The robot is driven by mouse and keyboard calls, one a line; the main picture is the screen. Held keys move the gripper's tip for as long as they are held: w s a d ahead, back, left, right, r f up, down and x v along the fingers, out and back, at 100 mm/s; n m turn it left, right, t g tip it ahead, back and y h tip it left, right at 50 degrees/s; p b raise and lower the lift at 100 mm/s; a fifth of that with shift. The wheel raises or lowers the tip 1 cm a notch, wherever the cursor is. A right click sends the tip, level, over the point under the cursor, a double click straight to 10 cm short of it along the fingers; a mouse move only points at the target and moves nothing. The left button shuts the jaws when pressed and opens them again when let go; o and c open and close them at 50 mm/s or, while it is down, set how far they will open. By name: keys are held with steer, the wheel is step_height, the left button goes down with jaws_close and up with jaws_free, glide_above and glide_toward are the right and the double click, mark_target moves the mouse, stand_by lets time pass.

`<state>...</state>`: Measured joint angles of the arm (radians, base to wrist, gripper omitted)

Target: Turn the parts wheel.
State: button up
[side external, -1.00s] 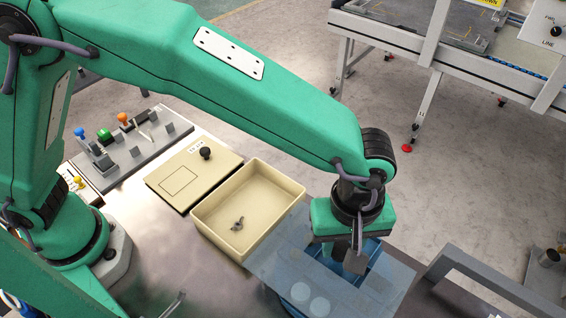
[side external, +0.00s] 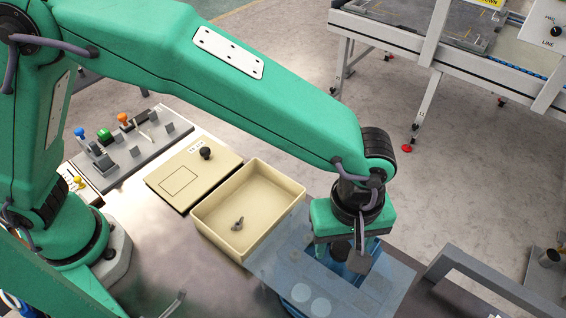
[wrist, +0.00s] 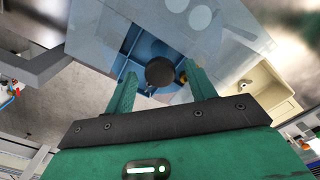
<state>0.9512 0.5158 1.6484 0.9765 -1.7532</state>
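The parts wheel (wrist: 150,48) is blue, with walls dividing it, and shows through a cutout in a clear cover (side external: 388,288). Its blue parts also show in the side view (side external: 322,274), partly hidden by my gripper. A round black knob (wrist: 160,72) stands at the cutout; a small brassy piece shows beside it. My gripper (wrist: 160,80) points down over the wheel. Its two green fingers are apart, one on each side of the knob, with visible gaps. In the side view my gripper (side external: 352,257) hides part of the knob area.
A cream tray (side external: 203,208) holding a small grey part (side external: 238,223) stands left of the cover. Beyond it are a cream lidded box (side external: 190,178) with a black knob and a grey control panel (side external: 135,150). A grey rail (side external: 480,275) lies at right.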

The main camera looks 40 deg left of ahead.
steer(key=shift+r, duration=0.1)
steer(key=shift+r, duration=3.85)
steer(key=shift+w+a+r, duration=0.1)
steer(key=shift+a, duration=0.1)
steer(key=w+a+r+m+t, duration=0.1)
steer(key=a+r, duration=0.2)
steer(key=a, duration=0.4)
steer(key=w+a+r+m+h, duration=0.1)
steer(key=a+r+m, duration=0.1)
steer(key=a, duration=0.5)
steer(key=w+a+r+m+t, duration=0.1)
steer(key=a+r, duration=0.2)
steer(key=a, duration=0.4)
steer(key=s+a+m+t, duration=0.1)
steer(key=s+a, duration=0.3)
steer(key=a, duration=0.5)
steer(key=s+a+f+m+t+y, duration=0.1)
steer(key=s+a+m, duration=0.3)
steer(key=a, duration=0.5)
steer(key=shift+s+a+f+t, duration=0.3)
steer(key=shift+s+t, duration=0.35)
steer(key=shift+t, duration=0.15)
